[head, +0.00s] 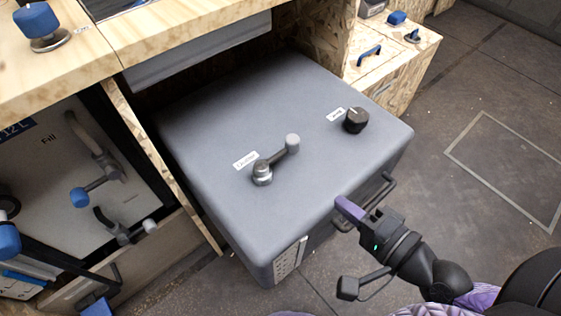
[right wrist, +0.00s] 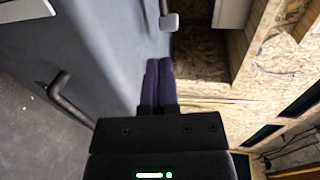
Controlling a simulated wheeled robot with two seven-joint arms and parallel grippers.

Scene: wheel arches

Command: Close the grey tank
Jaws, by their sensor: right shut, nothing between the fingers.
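The grey tank (head: 210,125) is a large box in the head view, pulled out from under the wooden counter. Its top carries a metal lever (head: 275,162) with a label and a black knob (head: 355,121). A dark bar handle (head: 378,196) is on its front side. My right gripper (head: 346,209) is at the tank's front edge, its purple fingers shut and empty, just left of the handle. The right wrist view shows the fingers (right wrist: 158,85) together in front of the tank's grey face (right wrist: 100,60), with the handle (right wrist: 66,100) to their left. Contact cannot be told. My left gripper is not seen.
The wooden counter (head: 150,35) lies above and behind the tank. A wooden cabinet (head: 390,65) with a blue handle stands at the back right. A panel with valves (head: 75,150) is at the left. The floor (head: 470,110) at the right is clear.

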